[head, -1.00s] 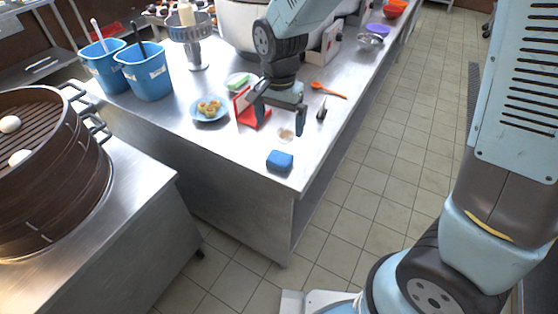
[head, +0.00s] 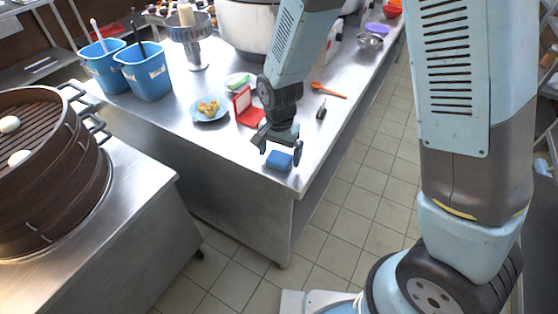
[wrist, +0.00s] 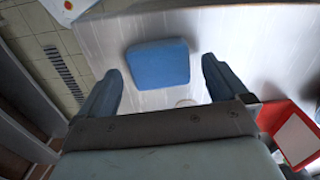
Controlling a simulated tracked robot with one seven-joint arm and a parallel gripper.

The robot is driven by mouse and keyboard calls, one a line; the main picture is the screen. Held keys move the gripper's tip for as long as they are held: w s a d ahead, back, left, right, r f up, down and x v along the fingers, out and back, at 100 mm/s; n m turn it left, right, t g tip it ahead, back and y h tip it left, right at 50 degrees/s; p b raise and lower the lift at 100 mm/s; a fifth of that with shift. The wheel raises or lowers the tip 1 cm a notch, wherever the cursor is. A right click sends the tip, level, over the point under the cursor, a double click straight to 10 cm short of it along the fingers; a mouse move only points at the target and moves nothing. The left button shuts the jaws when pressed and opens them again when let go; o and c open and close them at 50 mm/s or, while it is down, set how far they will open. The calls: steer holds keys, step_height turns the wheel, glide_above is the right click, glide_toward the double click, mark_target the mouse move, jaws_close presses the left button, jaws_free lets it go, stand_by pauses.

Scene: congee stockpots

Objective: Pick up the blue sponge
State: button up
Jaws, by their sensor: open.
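The blue sponge (head: 279,161) lies flat on the steel counter near its front corner. In the wrist view the sponge (wrist: 158,63) lies ahead of the fingers, within the width between them. My gripper (head: 279,155) is open and empty, its two fingers pointing down toward the sponge in the head view. In the wrist view my gripper (wrist: 162,85) shows one finger on each side, and neither visibly touches the sponge. The exact height above the counter is hard to tell.
A blue plate of food (head: 210,108), an orange spoon (head: 328,90) and a small dark object (head: 321,112) lie further back. The counter edge is close to the sponge.

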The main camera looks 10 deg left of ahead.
steer(key=shift+f, duration=0.95)
steer(key=shift+c, duration=0.4)
steer(key=c, duration=0.9)
